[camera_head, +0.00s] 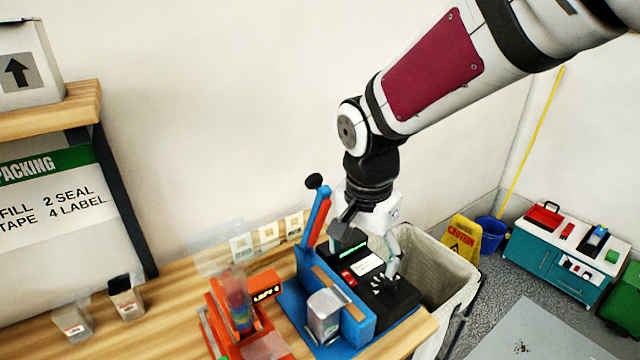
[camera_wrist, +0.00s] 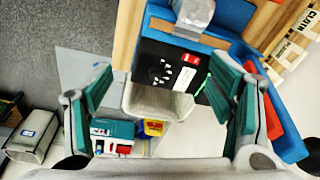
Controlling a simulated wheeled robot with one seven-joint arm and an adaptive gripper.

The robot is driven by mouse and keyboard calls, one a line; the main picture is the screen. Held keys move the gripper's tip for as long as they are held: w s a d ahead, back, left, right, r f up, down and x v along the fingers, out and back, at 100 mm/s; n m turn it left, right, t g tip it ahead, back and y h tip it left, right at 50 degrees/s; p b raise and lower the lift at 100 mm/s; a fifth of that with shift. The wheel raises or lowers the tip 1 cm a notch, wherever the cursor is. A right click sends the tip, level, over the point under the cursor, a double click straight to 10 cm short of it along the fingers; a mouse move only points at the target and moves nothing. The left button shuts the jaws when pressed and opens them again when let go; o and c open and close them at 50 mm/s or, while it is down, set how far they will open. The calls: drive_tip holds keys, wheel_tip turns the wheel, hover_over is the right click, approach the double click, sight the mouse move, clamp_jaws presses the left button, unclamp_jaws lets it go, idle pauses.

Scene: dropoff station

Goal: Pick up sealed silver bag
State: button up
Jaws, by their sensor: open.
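The silver bag (camera_head: 323,315) stands at the front of the blue sealer (camera_head: 290,305), which has a raised lever with a red part and a black knob. In the wrist view the silver bag (camera_wrist: 195,12) is at the top edge, partly cut off. My gripper (camera_head: 368,252) is open and empty above the black device (camera_head: 395,300), behind and to the right of the bag. In the wrist view my gripper (camera_wrist: 163,97) shows its two teal-padded fingers wide apart, with the bag beyond them and not between them.
An orange machine (camera_head: 240,325) stands left of the sealer. Small pouches (camera_head: 125,298) stand on the wooden table's left side, and upright cards (camera_head: 267,236) at the wall. A lined bin (camera_head: 440,268) adjoins the table's right end. A caution sign (camera_head: 461,237) is beyond.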

sight(322, 305)
drive_tip(key=w+a+f+m, duration=0.1)
drive_tip(key=a+f, duration=0.1)
drive_tip(key=f, duration=0.1)
drive_tip(key=w+a+f+m+g, duration=0.1)
drive_tip(key=a+f, duration=0.1)
drive_tip(key=f, duration=0.1)
drive_tip(key=w+a+f+m+b, duration=0.1)
drive_tip(key=a+f, duration=0.1)
drive_tip(key=f, duration=0.1)
drive_tip(key=shift+w+a+f+g+y, duration=0.3)
drive_tip(key=shift+a+f, duration=0.05)
drive_tip(key=shift+a, duration=0.05)
wheel_tip(322, 305, down, 8)
drive_tip(key=shift+a+r, duration=0.1)
drive_tip(key=shift+r, duration=0.05)
drive_tip(key=shift+d+f+p, duration=0.15)
drive_tip(key=shift+f+p, duration=0.2)
drive_tip(key=shift+f, duration=1.2)
drive_tip(key=shift+d+f+p, duration=0.1)
drive_tip(key=shift+f+p, duration=0.25)
drive_tip(key=shift+f, duration=1.2)
drive_tip(key=c, duration=1.2)
